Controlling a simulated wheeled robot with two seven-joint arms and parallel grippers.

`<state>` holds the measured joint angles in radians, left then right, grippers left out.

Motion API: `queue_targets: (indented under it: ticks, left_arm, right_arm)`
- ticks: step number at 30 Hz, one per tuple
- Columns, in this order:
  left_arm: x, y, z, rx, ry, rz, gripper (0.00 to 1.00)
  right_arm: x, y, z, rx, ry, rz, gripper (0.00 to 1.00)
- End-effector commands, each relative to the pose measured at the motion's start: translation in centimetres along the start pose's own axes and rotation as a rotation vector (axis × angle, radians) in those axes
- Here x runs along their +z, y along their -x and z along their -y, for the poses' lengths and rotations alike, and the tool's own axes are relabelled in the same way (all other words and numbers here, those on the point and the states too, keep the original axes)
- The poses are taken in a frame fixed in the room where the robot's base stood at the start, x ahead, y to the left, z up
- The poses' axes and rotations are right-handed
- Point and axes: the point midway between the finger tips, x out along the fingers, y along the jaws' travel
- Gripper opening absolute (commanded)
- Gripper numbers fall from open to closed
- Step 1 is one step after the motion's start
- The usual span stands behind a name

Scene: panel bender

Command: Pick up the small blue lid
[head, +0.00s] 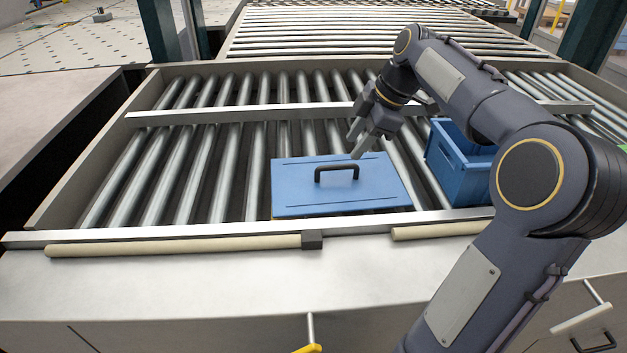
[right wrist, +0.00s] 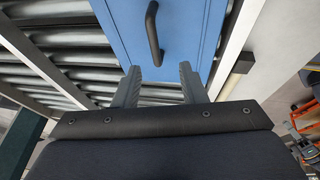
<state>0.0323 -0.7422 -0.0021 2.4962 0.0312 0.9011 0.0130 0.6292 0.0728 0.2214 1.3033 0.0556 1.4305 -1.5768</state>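The small blue lid (head: 300,190) is a flat blue panel with a black arched handle (head: 337,170) on top. It lies flat over the roller conveyor, near the front rail. My right gripper (head: 357,143) is above the lid's back edge, just beyond the handle and apart from it. In the right wrist view the two fingers (right wrist: 158,82) are spread with nothing between them, and the lid (right wrist: 190,30) with its handle (right wrist: 153,30) is ahead of them. What lies under the lid is hidden. My left gripper is not in view.
A blue crate (head: 458,180) stands on the rollers right of the lid, partly hidden by my right arm. A metal rail (head: 220,115) crosses the rollers behind the lid. A front rail (head: 180,234) runs along the near edge. The rollers left of the lid are clear.

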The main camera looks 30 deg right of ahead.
Motion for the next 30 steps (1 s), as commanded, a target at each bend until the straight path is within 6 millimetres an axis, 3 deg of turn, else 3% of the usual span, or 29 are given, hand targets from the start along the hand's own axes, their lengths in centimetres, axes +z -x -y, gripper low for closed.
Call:
queue_targets:
  ticks: [11,19,30]
  left_arm:
    - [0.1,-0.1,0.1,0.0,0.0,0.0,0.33]
    - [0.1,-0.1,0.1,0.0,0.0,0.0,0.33]
    - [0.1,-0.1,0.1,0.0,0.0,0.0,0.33]
  right_arm:
    - [0.3,-3.5,-0.7,-0.003,0.04,-0.003,0.38]
    - [0.0,-7.2,-0.8,-0.002,0.038,-0.002,0.38]
    - [0.0,-7.7,-0.9,0.001,0.038,-0.002,0.38]
